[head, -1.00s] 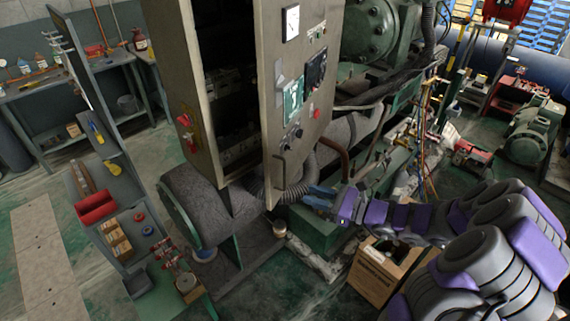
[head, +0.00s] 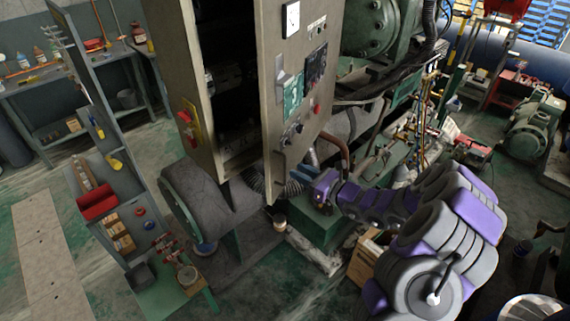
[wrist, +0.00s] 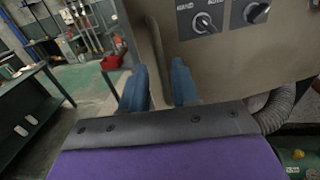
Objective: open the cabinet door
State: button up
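The tan cabinet door (head: 290,95) stands ajar, with the dark cabinet interior (head: 232,85) showing to its left. It carries a gauge, a green label, switches and a thin handle (head: 281,163) low on its left side. My gripper (head: 303,169) is near the door's lower part, just right of the handle. In the wrist view, its two blue fingers (wrist: 158,88) are apart, close to the door panel (wrist: 225,75). The left finger shows past the door's edge, the right one against the panel. A curved strip, apparently the handle (wrist: 157,55), lies between them; contact is unclear.
A red-handled switch (head: 190,125) is on the cabinet's left side. A tool rack with a red bin (head: 97,203) stands to the left. A cardboard box (head: 362,262) sits below my arm. Pipes and green machinery fill the right.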

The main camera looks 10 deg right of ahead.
send_over(285, 182)
jog(key=shift+w, duration=0.35)
jog(key=shift+c, duration=0.4)
grip_shut()
